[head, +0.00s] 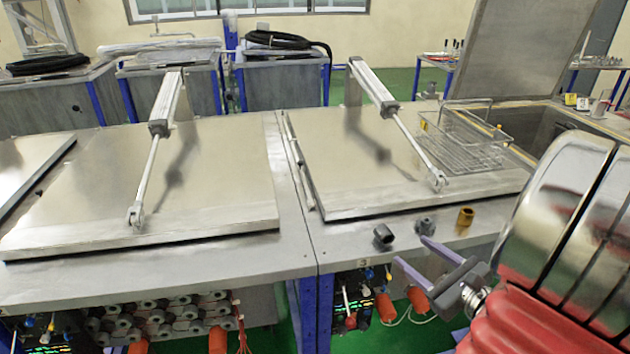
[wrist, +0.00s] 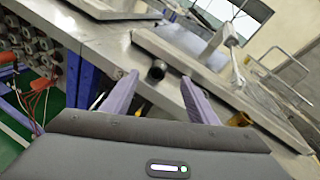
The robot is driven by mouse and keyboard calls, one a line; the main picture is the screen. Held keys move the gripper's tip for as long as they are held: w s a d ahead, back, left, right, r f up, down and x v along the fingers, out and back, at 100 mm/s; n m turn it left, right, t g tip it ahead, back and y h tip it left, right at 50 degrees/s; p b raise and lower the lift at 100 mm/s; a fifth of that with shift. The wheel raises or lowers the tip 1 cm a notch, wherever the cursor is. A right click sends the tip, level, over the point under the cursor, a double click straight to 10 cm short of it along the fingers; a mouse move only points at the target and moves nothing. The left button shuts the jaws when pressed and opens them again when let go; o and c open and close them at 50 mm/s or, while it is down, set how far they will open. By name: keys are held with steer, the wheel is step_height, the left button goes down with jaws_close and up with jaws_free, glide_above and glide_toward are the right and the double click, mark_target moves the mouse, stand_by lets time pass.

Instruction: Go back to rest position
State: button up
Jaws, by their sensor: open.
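My gripper (head: 412,258) is at the lower right in the head view, in front of the bench's front edge, with its two purple fingers spread and nothing between them. The fingers also show in the wrist view (wrist: 158,98), with a dark pipe fitting (wrist: 157,71) seen beyond the gap. In the head view a dark fitting (head: 383,237), a second grey fitting (head: 425,226) and a brass fitting (head: 465,217) stand in a row on the bench's front ledge. The upper finger lies close to the grey fitting in the picture; I cannot tell whether they touch.
Two closed metal lids, a left one (head: 220,205) and a right one (head: 345,195), each carry a pneumatic cylinder. An open lid (head: 525,45) stands at the back right. Orange handles and hoses hang below the bench.

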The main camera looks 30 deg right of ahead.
steer(key=shift+a, duration=0.1)
steer(key=w+a+n+g+y, duration=0.2)
steer(key=a+n+g+y, duration=0.6)
steer(key=a+n, duration=1.2)
steer(key=s+a+r+n+g+h, duration=0.1)
steer(key=s+a+r+n+h, duration=0.1)
steer(key=a+n, duration=0.3)
steer(key=s+a+r+n+g+h, duration=0.1)
steer(key=s+a+r+n+h, duration=0.1)
steer(key=a+r+n+h, duration=0.2)
steer(key=a+n+h, duration=0.1)
steer(key=n, duration=0.2)
steer(key=shift+s+a+r+n, duration=0.3)
steer(key=shift+a+r+n, duration=0.1)
steer(key=shift+c, duration=0.5)
